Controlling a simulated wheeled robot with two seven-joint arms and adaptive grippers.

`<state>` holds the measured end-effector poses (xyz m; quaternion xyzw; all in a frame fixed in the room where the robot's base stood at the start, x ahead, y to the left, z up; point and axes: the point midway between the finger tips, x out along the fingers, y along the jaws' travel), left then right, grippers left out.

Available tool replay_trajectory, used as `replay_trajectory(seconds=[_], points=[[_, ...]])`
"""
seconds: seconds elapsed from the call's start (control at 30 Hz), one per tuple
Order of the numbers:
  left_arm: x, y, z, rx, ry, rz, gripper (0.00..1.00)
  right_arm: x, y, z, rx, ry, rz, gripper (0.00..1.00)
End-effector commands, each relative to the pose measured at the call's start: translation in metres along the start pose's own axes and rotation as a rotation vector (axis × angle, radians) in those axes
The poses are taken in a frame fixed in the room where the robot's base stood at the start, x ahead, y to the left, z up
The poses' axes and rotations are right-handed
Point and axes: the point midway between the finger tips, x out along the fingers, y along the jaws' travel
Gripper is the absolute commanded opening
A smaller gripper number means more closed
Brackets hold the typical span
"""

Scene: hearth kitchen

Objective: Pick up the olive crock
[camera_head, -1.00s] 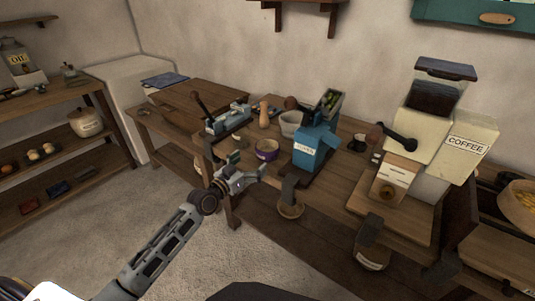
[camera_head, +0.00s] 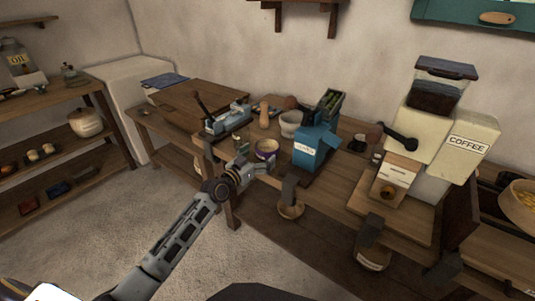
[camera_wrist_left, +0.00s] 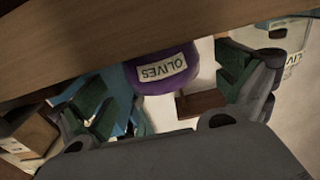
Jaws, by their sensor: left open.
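The olive crock (camera_head: 266,150) is a small purple pot with a pale rim, standing near the front edge of the wooden workbench. In the left wrist view the crock (camera_wrist_left: 165,72) shows its white OLIVES label upside down, partly hidden by the brown bench board. My left gripper (camera_head: 266,168) is just in front of and below the crock in the head view, overlapping the bench edge. In the left wrist view its open fingers (camera_wrist_left: 180,95) lie to either side of the crock, with nothing gripped. I cannot tell whether they touch it. My right gripper is out of view.
A blue machine (camera_head: 313,148) stands close right of the crock, with a grey bowl (camera_head: 291,124) behind. A grey-blue press (camera_head: 227,119) and a wooden mill (camera_head: 264,116) stand behind left. A coffee grinder (camera_head: 432,125) is farther right. The floor (camera_head: 110,230) at left is clear.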

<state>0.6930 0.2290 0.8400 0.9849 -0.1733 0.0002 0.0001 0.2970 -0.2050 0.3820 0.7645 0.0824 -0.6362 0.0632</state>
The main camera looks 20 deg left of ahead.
Motion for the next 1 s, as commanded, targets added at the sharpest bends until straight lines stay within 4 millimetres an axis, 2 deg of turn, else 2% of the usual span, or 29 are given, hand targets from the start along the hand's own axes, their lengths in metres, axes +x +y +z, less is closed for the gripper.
replay_trajectory(seconds=[0.33,0.8,1.0], points=[[0.005,-0.001,0.0,0.0,0.0,-0.001,1.0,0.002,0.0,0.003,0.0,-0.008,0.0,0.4],[0.042,-0.001,-0.001,-0.001,0.0,-0.001,1.0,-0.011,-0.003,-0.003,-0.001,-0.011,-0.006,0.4],[0.051,-0.001,-0.001,-0.001,-0.001,0.0,1.0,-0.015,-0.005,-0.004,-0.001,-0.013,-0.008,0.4]])
